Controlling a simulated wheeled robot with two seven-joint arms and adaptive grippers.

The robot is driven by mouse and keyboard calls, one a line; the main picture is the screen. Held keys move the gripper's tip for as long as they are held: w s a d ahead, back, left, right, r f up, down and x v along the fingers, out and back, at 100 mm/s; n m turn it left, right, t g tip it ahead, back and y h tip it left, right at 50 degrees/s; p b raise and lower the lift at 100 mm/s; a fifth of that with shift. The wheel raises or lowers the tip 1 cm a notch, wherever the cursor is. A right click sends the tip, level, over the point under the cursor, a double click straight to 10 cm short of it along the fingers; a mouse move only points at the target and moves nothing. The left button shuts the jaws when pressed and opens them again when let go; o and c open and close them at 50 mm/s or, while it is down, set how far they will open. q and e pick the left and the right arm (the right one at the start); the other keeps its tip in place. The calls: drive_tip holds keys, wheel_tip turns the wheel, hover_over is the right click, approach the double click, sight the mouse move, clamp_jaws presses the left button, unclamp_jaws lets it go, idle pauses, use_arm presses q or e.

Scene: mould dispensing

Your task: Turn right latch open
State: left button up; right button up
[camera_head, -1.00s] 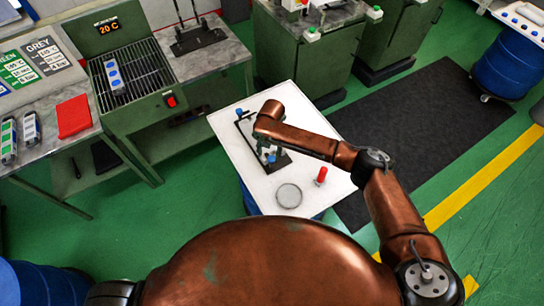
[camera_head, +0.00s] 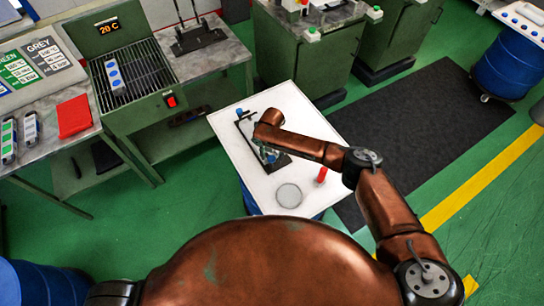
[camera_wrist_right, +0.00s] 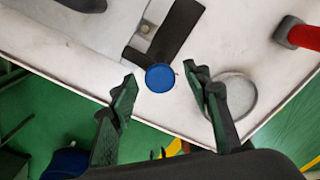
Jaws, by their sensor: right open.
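A dark clamp frame (camera_head: 247,133) lies on a white table top (camera_head: 305,115). One blue knob (camera_head: 240,112) is at its far end. Another blue knob (camera_head: 271,158), at the near end, is partly hidden by my right gripper (camera_head: 268,150). In the right wrist view this round blue knob (camera_wrist_right: 160,77) sits at the end of a dark bar (camera_wrist_right: 170,35). My right gripper (camera_wrist_right: 163,88) is open, with one finger on either side of the knob in that picture. Contact cannot be told. My left gripper is not in view.
A red-handled object (camera_head: 321,175) and a round grey disc (camera_head: 289,195) are on the table near the arm. A green bench with a grill (camera_head: 135,80) stands at the left. Green cabinets (camera_head: 310,65) stand behind.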

drive_tip(key=shift+c, duration=0.4)
drive_tip(key=c, duration=1.1)
drive_tip(key=shift+o, duration=0.2)
drive_tip(key=shift+m, duration=0.4)
drive_tip(key=m+p, duration=0.1)
drive_tip(key=m, duration=0.2)
drive_tip(key=shift+a+m, duration=0.1)
drive_tip(key=shift+m, duration=0.3)
drive_tip(key=m+p, duration=0.1)
drive_tip(key=m, duration=0.3)
drive_tip(key=shift+r+p, duration=0.1)
drive_tip(key=shift+p, duration=0.25)
drive_tip(key=m+p, duration=0.1)
drive_tip(key=m, duration=0.4)
drive_tip(key=shift+p, duration=0.3)
drive_tip(key=m+p, duration=0.1)
drive_tip(key=m, duration=0.3)
drive_tip(key=shift+w+m, duration=0.1)
drive_tip(key=shift+m, duration=0.2)
